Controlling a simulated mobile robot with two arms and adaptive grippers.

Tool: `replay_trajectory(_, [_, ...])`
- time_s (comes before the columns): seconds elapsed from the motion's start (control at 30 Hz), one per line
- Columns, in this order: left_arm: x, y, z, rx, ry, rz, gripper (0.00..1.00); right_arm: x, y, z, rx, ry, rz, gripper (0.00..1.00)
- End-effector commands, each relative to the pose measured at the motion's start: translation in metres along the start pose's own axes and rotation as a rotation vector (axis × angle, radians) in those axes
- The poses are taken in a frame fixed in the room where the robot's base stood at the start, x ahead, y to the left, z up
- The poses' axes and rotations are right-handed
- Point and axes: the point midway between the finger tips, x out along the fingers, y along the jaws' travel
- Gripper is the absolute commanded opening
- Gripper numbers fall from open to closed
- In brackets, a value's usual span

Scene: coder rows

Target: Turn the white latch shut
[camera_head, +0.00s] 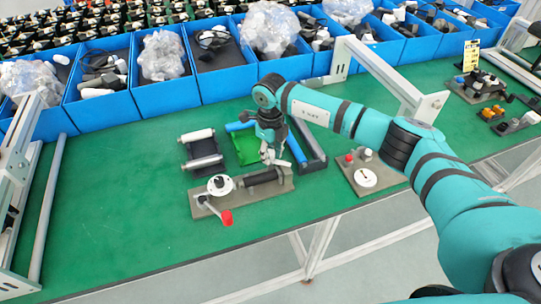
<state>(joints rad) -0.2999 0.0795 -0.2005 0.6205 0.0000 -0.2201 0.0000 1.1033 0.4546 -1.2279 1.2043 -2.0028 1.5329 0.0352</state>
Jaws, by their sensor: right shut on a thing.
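A grey-brown fixture board (284,187) lies near the front edge of the green table. It carries a white round disc (219,185) with a red-ended handle (227,217) and a black cylinder (263,177). My right gripper (270,156) points down at the back edge of this board, just behind the black cylinder. It is shut on a small pale part there, which looks like the white latch; the fingers largely hide it, so its angle is unclear. My left gripper is not in view.
Blue bins (165,92) with bagged parts line the back. A rack with white rollers (197,135), a green tray (247,145) and a blue-grey frame (310,150) stand close behind the board. Another board with a white dial (365,178) is to the right.

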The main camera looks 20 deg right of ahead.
Motion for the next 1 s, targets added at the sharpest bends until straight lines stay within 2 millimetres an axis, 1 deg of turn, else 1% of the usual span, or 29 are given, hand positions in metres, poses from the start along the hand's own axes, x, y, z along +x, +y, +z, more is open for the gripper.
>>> replay_trajectory(0.1, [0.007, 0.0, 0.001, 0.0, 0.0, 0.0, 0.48, 0.0, -0.001, 0.001, 0.109, -0.005, -0.001, 0.0])
replay_trajectory(0.6, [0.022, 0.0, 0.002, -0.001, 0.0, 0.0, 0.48, -0.001, -0.001, 0.001, 0.575, -0.006, -0.001, 0.0])
replay_trajectory(0.8, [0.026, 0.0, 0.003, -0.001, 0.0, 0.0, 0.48, -0.002, -0.001, 0.001, 0.725, -0.006, 0.0, 0.0])
replay_trajectory(1.0, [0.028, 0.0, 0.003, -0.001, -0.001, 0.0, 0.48, -0.002, -0.001, 0.001, 0.83, -0.006, 0.0, 0.0])
